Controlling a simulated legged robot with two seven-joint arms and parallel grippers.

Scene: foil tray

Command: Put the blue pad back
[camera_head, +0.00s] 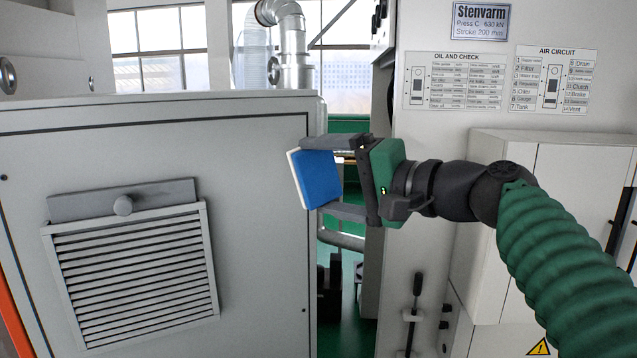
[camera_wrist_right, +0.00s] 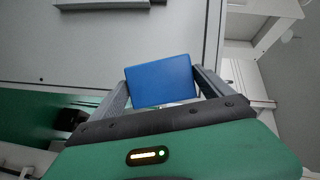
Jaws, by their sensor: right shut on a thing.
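The blue pad (camera_head: 319,180) is a square block with a blue face and a white layer on its left side. My right gripper (camera_head: 334,178) is shut on it, one finger above and one below, and holds it slightly tilted in the air at the right edge of the large grey panel. In the right wrist view the pad (camera_wrist_right: 160,80) sits between the two fingers of my right gripper (camera_wrist_right: 163,86), its blue face showing. I cannot tell whether the pad touches the panel. My left gripper is not in view.
The press cabinet (camera_head: 480,130) with printed label plates stands at the right. A narrow gap with a green floor (camera_head: 355,310) lies between them.

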